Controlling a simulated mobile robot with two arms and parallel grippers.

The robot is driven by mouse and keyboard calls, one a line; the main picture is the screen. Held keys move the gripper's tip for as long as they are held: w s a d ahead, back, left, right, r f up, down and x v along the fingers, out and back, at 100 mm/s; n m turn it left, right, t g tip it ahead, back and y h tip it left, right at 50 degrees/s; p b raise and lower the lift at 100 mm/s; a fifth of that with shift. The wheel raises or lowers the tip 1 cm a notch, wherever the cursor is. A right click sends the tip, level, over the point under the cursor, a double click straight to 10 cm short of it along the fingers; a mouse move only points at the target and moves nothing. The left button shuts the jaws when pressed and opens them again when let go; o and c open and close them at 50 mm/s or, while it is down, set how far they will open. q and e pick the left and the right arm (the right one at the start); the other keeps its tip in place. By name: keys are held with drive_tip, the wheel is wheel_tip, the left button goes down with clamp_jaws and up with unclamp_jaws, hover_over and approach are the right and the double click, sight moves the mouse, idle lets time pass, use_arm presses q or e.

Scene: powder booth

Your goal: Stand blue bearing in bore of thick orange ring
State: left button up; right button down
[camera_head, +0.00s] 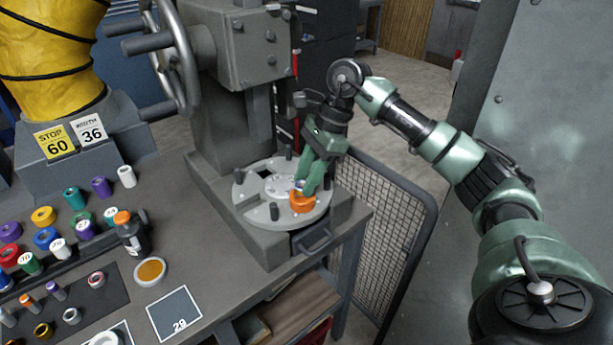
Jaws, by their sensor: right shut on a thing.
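The thick orange ring (303,204) lies on the round grey plate (258,213) of the press, near its right front edge. My right gripper (307,188) reaches down from the right with its green fingers just above and behind the ring. It is shut on a small blue piece, the blue bearing (299,184), of which only a little shows at the fingertips. The fingers hide most of it, and I cannot tell whether it touches the ring or is inside the bore. My left gripper is not in view.
The press column (223,125) and handwheel (178,55) stand behind the plate. Small pegs rise from the plate. Several coloured rings and spools crowd the bench at left, with a dark bottle (132,235) and a dish of orange powder (151,270). A mesh panel (378,225) stands right of the bench.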

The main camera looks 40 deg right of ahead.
drive_tip(key=shift+f+b, duration=0.55)
drive_tip(key=shift+f, duration=0.1)
drive_tip(key=c, duration=1)
unclamp_jaws()
drive_tip(key=shift+o, duration=0.2)
drive_tip(key=b+v, duration=0.1)
drive_tip(key=v, duration=0.7)
drive_tip(key=shift+b, duration=0.35)
